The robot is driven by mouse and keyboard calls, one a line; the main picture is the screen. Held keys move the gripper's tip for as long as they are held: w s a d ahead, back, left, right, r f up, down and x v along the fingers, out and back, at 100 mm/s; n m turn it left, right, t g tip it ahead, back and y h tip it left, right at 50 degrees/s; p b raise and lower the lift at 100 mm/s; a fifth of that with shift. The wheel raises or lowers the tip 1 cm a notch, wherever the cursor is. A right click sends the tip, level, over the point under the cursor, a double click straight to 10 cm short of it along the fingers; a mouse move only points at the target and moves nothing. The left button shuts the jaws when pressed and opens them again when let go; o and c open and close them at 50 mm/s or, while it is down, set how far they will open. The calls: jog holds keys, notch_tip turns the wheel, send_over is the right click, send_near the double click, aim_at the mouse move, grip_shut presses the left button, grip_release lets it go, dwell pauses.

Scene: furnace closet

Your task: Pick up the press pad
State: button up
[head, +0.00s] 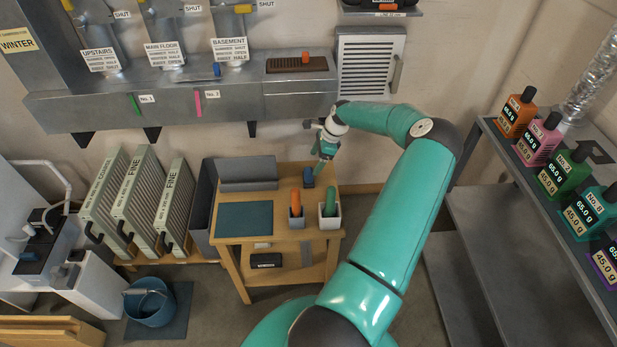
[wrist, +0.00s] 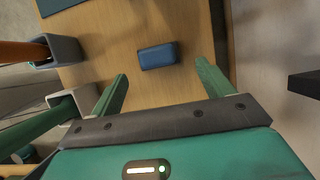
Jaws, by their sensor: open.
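A small dark blue block with rounded edges, which looks like the press pad (wrist: 159,55), lies on the wooden table top. In the head view the press pad (head: 308,177) is near the table's back right corner, just below my gripper. My gripper (wrist: 162,72) is open and empty, pointing down. In the wrist view the pad shows just ahead of and between the two green fingers, apart from both. In the head view my gripper (head: 321,167) hangs over that corner.
A dark teal mat (head: 243,218) lies left on the wooden table (head: 265,242). A grey metal duct (head: 180,103) runs along the wall behind.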

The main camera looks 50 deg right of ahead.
aim_at(309, 172)
jog(key=shift+a+x, duration=0.15)
jog(key=shift+x, duration=1.6)
jog(key=shift+a+x, duration=0.1)
jog(key=shift+x, duration=1.65)
jog(key=shift+r, duration=0.1)
jog(key=c, duration=1.2)
notch_tip(309, 172, up, 10)
jog(key=shift+r, duration=0.1)
jog(key=shift+s, duration=0.1)
